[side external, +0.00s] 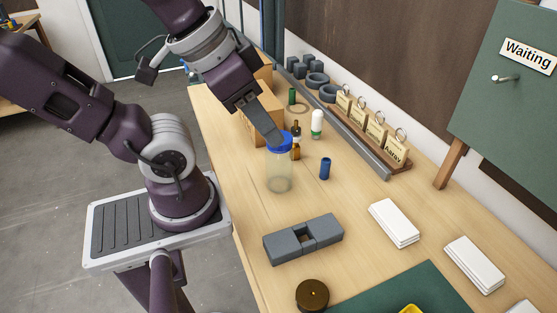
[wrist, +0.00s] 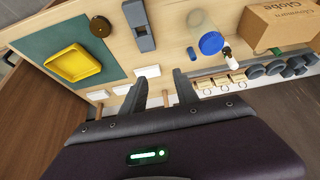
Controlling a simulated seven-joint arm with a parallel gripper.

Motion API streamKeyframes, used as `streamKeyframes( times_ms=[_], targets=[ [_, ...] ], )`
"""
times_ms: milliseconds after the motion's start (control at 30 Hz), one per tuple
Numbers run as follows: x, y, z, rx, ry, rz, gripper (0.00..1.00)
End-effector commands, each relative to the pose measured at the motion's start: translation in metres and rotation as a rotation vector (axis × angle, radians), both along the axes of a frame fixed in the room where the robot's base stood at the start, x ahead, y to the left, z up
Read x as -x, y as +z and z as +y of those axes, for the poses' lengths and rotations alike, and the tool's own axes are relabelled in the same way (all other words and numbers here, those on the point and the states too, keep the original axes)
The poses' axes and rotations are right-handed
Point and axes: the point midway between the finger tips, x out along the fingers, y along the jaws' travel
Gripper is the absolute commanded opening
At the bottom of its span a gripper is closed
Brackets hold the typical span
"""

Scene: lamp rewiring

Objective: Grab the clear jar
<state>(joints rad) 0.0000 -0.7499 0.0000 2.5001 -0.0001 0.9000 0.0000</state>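The clear jar (side external: 279,174) stands upright on the wooden bench with a blue lid (side external: 279,142) on top. The wrist view also shows the jar (wrist: 201,24) and its lid (wrist: 211,43), up and to the right of the fingers. My gripper (side external: 272,134) overlaps the lid's upper edge in the side view, but the wrist view shows the jar outside the fingers. In the wrist view my gripper (wrist: 160,80) is open, with two dark fingers apart and nothing held between them.
An amber bottle (side external: 296,152), a white bottle (side external: 317,125) and a blue cylinder (side external: 325,168) stand close to the jar. A cardboard box (side external: 256,128) is behind it. A grey block (side external: 275,246) lies nearer. A tag rack (side external: 372,134) lines the back.

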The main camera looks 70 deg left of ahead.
Motion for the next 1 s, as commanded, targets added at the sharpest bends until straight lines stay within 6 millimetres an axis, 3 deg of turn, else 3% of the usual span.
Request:
streamKeyframes(
  times_ms=[133,400,700,767,867,1000],
  targets=[
    [0.0,0.0,0.0,0.0,0.0,0.0,0.36],
    [0.0,0.0,0.0,0.0,0.0,0.0,0.85],
    [-0.001,0.004,0.0,0.0,0.0,-0.003,0.85],
    [-0.001,0.017,0.0,0.0,0.0,-0.006,0.85],
    [-0.002,0.054,0.0,0.0,0.0,-0.009,0.85],
    [0.0,0.027,0.029,-0.273,-0.27,0.287,0.85]
  ],
)
